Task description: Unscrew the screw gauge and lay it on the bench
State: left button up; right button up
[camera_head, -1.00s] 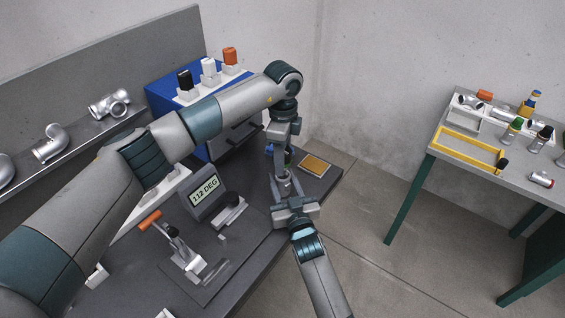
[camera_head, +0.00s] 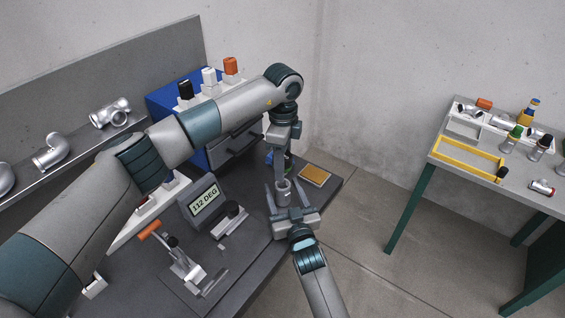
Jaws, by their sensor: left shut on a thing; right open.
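My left gripper (camera_head: 282,160) points down above the far part of the dark bench (camera_head: 232,262). It is shut on a silver, pipe-like metal part (camera_head: 284,190), which hangs below it with a round open end. My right gripper (camera_head: 287,198) comes up from below, and its two fingers stand open on either side of the part's lower end, apart from it. A small green and dark piece (camera_head: 289,160) shows behind the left gripper's fingers. I cannot tell whether it is the screw gauge, or whether a gauge is in the part.
A display (camera_head: 205,202) reading 112 DEG and an orange-handled clamp (camera_head: 180,258) stand on the bench. A blue cabinet (camera_head: 165,97) stands behind. A shelf of castings (camera_head: 52,152) is left. An orange pad (camera_head: 315,175) lies right. A side table (camera_head: 470,168) holds gauges and a yellow frame.

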pick_arm(q)
jog(key=shift+f+b, duration=0.85)
pick_arm(e)
jog(key=v, duration=1.1)
jog(key=shift+s+d, duration=0.15)
jog(key=shift+s, duration=0.15)
pick_arm(q)
jog(key=shift+s+f, duration=0.1)
pick_arm(e)
jog(key=shift+s, duration=0.1)
